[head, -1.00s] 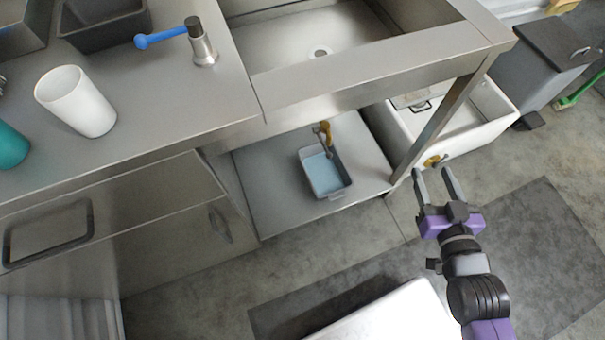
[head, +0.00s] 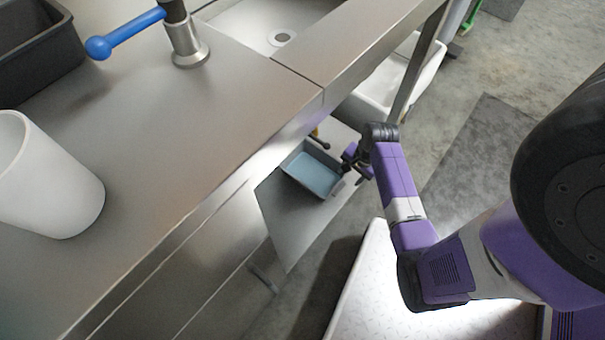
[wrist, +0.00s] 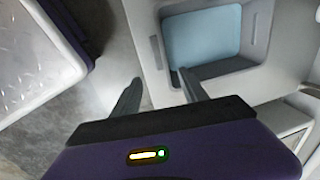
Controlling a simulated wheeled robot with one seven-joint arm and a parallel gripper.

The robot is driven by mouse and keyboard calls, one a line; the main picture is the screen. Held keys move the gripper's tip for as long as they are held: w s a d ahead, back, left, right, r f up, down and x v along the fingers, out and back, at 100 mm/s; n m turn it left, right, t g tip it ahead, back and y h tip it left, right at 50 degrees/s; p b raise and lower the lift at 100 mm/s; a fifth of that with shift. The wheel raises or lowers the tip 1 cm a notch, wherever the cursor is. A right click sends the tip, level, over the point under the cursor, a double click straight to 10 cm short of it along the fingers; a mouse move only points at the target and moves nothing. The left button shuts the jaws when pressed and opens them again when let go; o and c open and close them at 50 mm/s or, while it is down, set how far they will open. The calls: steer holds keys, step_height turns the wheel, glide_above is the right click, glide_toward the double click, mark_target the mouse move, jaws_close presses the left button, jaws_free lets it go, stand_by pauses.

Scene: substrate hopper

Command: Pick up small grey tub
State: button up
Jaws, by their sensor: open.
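The small grey tub (head: 314,174) sits on the lower shelf under the sink counter. It is open-topped, with a pale blue floor inside, and looks empty. In the wrist view the tub (wrist: 232,68) fills the upper right. My gripper (wrist: 160,77) is open at its near side. One finger overlaps the inside of the tub and the other shows outside its wall. I cannot tell whether either finger touches it. In the head view my gripper (head: 352,166) is small beside the tub's right end, and its fingers are partly hidden.
The steel counter (head: 190,120) overhangs the shelf (head: 290,222) and bears a white cup (head: 50,180), a dark tray (head: 35,50) and a blue-handled lever (head: 125,35). A table leg (head: 415,65) and a white basin (head: 425,70) stand beyond.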

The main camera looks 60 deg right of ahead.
steer(key=f+b, duration=0.1)
steer(key=f, duration=0.1)
steer(key=w+f+b, duration=0.1)
steer(key=f+b, duration=0.1)
steer(key=f, duration=0.1)
steer(key=d+f+b, duration=0.1)
steer(key=f+b, duration=0.1)
steer(key=shift+w+f, duration=0.25)
steer(key=shift+f, duration=0.1)
steer(key=shift+r, duration=0.1)
jaws_close()
stand_by(1.0)
